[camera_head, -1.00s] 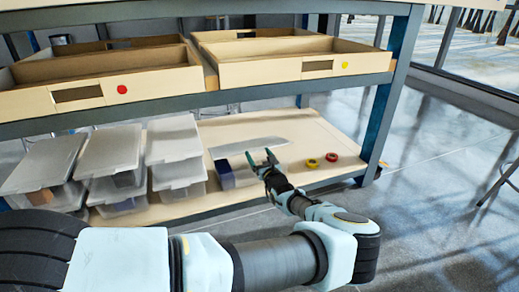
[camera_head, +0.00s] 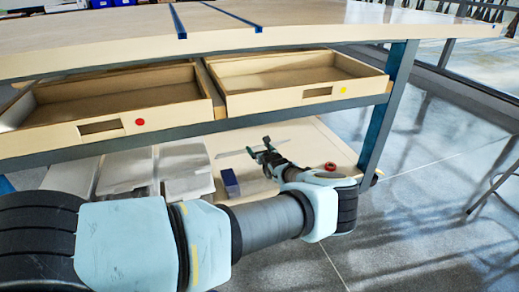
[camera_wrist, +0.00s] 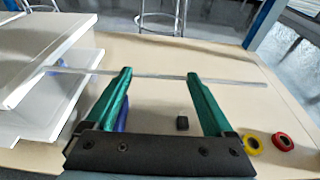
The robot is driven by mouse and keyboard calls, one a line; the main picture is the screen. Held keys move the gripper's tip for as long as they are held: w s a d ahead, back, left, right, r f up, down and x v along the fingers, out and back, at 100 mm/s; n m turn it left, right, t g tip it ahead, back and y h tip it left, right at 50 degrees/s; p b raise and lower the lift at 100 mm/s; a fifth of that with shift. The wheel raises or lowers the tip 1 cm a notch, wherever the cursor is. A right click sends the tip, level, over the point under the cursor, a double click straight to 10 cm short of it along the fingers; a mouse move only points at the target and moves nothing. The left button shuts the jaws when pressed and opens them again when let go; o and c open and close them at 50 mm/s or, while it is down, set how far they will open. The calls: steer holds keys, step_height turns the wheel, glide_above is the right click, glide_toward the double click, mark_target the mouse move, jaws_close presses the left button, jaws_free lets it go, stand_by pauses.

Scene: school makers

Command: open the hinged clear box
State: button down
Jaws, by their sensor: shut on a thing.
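A clear panel, seemingly the lid of the hinged clear box, shows in the wrist view as a thin, nearly edge-on strip (camera_wrist: 155,75). It runs across both green fingertips and beyond them on each side. In the head view it is a faint pale line (camera_head: 232,153) over the lower shelf. My gripper (camera_head: 264,149), also in the wrist view (camera_wrist: 158,76), is at this panel, shut on it with its fingers apart. The exact contact is hard to see. A blue object (camera_head: 230,183) stands on the shelf left of my gripper. The box body and hinge are not clearly visible.
White-lidded bins (camera_head: 184,170) stand left on the lower shelf (camera_head: 325,142). Wooden drawers (camera_head: 305,95) hang above; a blue-grey post (camera_head: 388,115) stands right.

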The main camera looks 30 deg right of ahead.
steer(key=shift+w+d+r, duration=0.1)
steer(key=shift+w+r, duration=0.2)
steer(key=shift+r, duration=0.15)
jaws_free()
steer(key=shift+s, duration=0.1)
steer(key=p+v, duration=0.2)
steer(key=v, duration=0.8)
steer(key=shift+s, duration=0.3)
